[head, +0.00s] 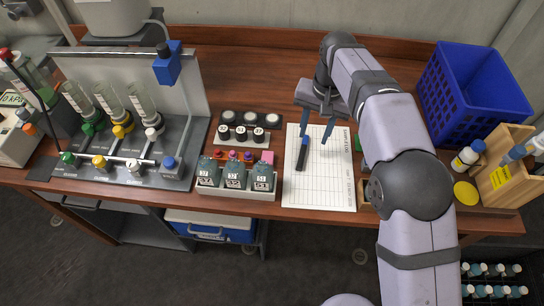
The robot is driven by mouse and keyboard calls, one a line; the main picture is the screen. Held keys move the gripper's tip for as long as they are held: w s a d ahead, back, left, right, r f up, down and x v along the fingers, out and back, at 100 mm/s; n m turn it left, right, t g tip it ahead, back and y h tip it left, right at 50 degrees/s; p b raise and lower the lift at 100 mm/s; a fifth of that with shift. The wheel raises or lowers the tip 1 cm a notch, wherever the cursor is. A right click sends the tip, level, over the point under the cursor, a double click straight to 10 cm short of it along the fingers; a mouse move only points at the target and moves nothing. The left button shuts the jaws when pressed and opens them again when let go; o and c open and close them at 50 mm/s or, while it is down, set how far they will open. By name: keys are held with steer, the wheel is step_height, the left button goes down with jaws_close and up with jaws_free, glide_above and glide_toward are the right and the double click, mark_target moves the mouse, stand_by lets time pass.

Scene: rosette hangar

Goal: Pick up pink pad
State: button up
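A small pink block (267,157), which looks like the pink pad, shows behind the numbered bottles near the right end of the white tray (235,191). The bottle numbered 51 (263,177) hides its lower part. My gripper (315,137) points down over the white gridded sheet (325,185), to the right of the pink block and apart from it. Its two blue fingers are spread, with nothing seen between them.
Black-and-white vials (241,133) stand behind the tray. A rack with flasks (135,160) is at left; a blue crate (472,95) and wooden stand (505,180) are at right.

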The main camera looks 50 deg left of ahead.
mark_target(267, 159)
steer(key=s+a+f+n, duration=0.1)
steer(key=s+a, duration=0.1)
steer(key=s, duration=0.1)
steer(key=s+a+f+n, duration=0.1)
steer(key=s+a, duration=0.2)
steer(key=s+a+f, duration=0.1)
steer(key=s+a, duration=0.1)
steer(key=s, duration=0.1)
steer(key=shift+s+a+f+n+h, duration=0.25)
steer(key=shift+s+f+n+h, duration=0.05)
steer(key=shift+f+n, duration=0.1)
steer(key=shift+s+f+p, duration=0.15)
steer(key=shift+f+p, duration=1.65)
steer(key=shift+f, duration=1.85)
steer(key=c, duration=0.8)
